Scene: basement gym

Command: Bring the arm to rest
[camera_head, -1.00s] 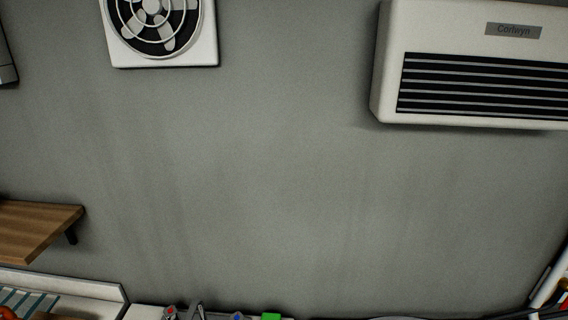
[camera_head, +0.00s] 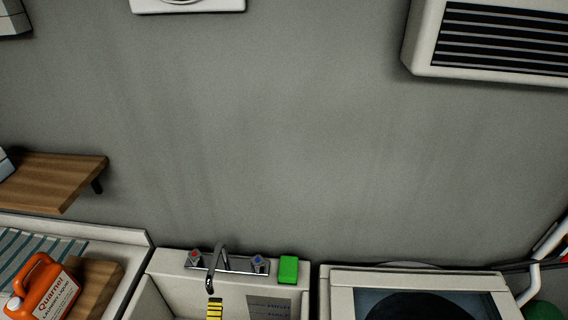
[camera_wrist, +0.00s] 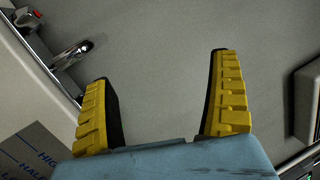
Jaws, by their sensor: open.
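My gripper (camera_wrist: 162,75) shows large in the wrist view, with two yellow ridged fingers spread wide apart and nothing between them. The grey wall lies beyond the fingers. In the head view only the yellow ridged tip of a finger (camera_head: 214,308) shows at the bottom edge, below the faucet (camera_head: 218,262). The rest of my arm is out of that view. The faucet also shows at the upper left of the wrist view (camera_wrist: 72,54), apart from the gripper.
A white sink (camera_head: 158,296) with a green block (camera_head: 288,269) on its back ledge stands below the wall. An orange detergent jug (camera_head: 45,290) and wooden shelf (camera_head: 55,180) are at left. A washer (camera_head: 340,298) stands at right, beneath a wall heater (camera_head: 425,50).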

